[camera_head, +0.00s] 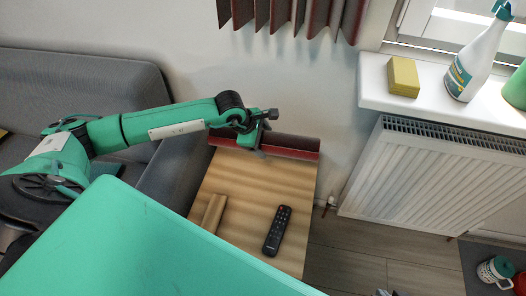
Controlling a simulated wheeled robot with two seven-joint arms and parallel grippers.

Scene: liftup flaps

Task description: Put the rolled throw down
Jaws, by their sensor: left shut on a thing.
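The rolled throw (292,147), dark red and grey, lies lengthwise across the far end of a small wooden side table (245,180), close to the wall. My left gripper (262,140) reaches in from the left and is shut on the roll near its middle, hiding a bit of it. I cannot tell whether the roll's underside touches the tabletop. A small grey part at the bottom edge may be the tip of my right gripper (384,292); its fingers cannot be made out.
A black remote (277,231) and a wooden piece (213,213) lie on the table. A grey sofa (95,85) stands left, a radiator (430,180) right. The windowsill holds a sponge (403,77) and spray bottle (474,62). Curtains (290,14) hang above.

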